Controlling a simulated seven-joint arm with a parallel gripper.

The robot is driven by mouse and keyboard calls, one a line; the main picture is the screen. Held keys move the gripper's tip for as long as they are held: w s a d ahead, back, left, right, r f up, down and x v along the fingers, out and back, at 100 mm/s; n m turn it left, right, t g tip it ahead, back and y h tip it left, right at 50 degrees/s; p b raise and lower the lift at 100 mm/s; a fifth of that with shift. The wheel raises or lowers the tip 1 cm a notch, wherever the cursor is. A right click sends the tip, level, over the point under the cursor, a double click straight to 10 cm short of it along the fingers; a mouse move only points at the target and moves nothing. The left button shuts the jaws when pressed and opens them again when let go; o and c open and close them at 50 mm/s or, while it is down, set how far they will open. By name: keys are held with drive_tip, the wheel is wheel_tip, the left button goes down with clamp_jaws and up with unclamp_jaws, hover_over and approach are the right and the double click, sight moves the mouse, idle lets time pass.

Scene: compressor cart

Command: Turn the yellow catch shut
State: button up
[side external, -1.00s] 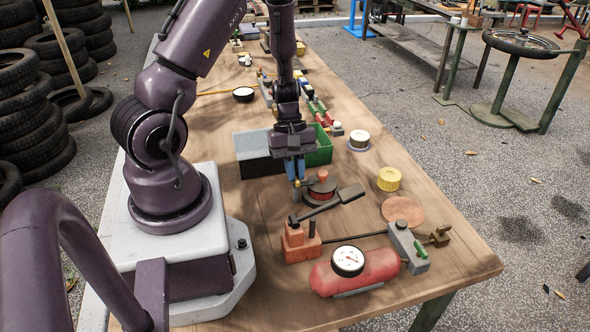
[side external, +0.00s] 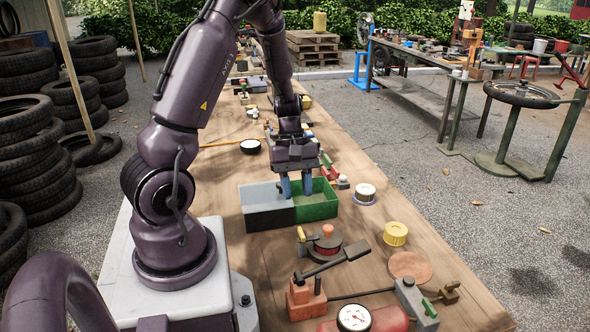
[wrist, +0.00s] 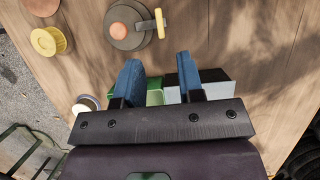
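The yellow catch (side external: 301,234) sits at the edge of a dark round housing (side external: 325,252) with an orange knob on top. In the wrist view the catch (wrist: 159,22) is a short upright yellow bar at the right of the round housing (wrist: 127,30). I cannot tell whether it is fully shut. My gripper (side external: 296,192) is above the grey and green bin, behind the catch and clear of it. In the wrist view my gripper (wrist: 158,68) has its two blue fingers apart, with nothing between them.
The bin's green part (side external: 320,203) and grey part (side external: 262,197) lie below my gripper. A yellow ribbed cap (side external: 395,233) and a white-topped spool (side external: 365,193) are to the right.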

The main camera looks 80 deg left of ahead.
drive_tip(key=shift+v, duration=2.3)
drive_tip(key=s+d+r+m+t+y, duration=0.2)
drive_tip(key=d+r+m, duration=0.6)
drive_tip(key=d+m, duration=0.1)
drive_tip(key=s+d+r+m+t+y, duration=0.2)
drive_tip(key=d+r+m+t, duration=0.1)
drive_tip(key=d+r+m, duration=0.5)
drive_tip(key=shift+d+r+m+t, duration=0.35)
drive_tip(key=shift+d+m, duration=0.25)
drive_tip(key=shift+d, duration=0.2)
